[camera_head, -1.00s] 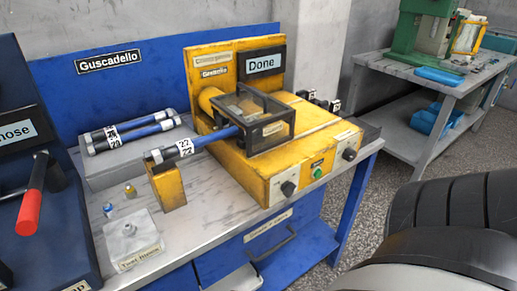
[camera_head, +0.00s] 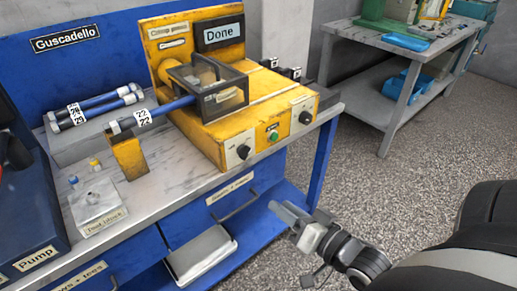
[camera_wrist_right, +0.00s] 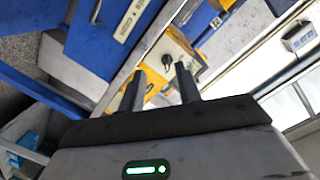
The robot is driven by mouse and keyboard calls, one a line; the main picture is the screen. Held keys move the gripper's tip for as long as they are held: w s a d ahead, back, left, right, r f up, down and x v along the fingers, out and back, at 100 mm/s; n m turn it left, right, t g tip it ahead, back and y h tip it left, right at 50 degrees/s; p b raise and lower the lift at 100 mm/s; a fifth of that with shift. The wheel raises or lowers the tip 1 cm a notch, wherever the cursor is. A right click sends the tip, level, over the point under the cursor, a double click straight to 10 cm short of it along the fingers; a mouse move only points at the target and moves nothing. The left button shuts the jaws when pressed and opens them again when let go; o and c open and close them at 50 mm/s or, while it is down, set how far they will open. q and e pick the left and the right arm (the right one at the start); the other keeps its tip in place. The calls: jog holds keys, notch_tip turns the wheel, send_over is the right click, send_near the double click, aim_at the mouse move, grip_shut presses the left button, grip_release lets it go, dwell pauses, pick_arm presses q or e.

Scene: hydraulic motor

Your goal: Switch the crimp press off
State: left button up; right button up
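The yellow crimp press (camera_head: 215,130) stands on the workbench, and its display (camera_head: 220,33) reads "Done". Its front has a black knob on a white plate at the left (camera_head: 243,152), a green button (camera_head: 274,136) and another black knob at the right (camera_head: 305,118). A hose with a "22" tag (camera_head: 143,118) runs into the press's clear-windowed guard (camera_head: 215,90). My right gripper (camera_head: 281,210) is in front of and below the press, apart from it. In the right wrist view its fingers (camera_wrist_right: 158,82) are spread and empty, with a black knob (camera_wrist_right: 167,60) beyond them. My left gripper is out of view.
A small block labelled as a tool or test holder (camera_head: 95,205) and tagged hoses (camera_head: 95,105) lie left of the press.

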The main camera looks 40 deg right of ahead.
aim_at(248, 155)
jog(key=shift+m+t, duration=0.6)
jog(key=shift+m, duration=0.2)
jog(key=w+r, duration=0.1)
jog(key=w, duration=0.4)
jog(key=w+d, duration=0.1)
jog(key=w, duration=0.4)
jog(key=w+r, duration=0.1)
jog(key=w, duration=0.4)
jog(key=shift+w+d+r, duration=0.15)
jog(key=shift+w+r, duration=0.2)
jog(key=shift+w, duration=0.05)
jog(key=c, duration=0.7)
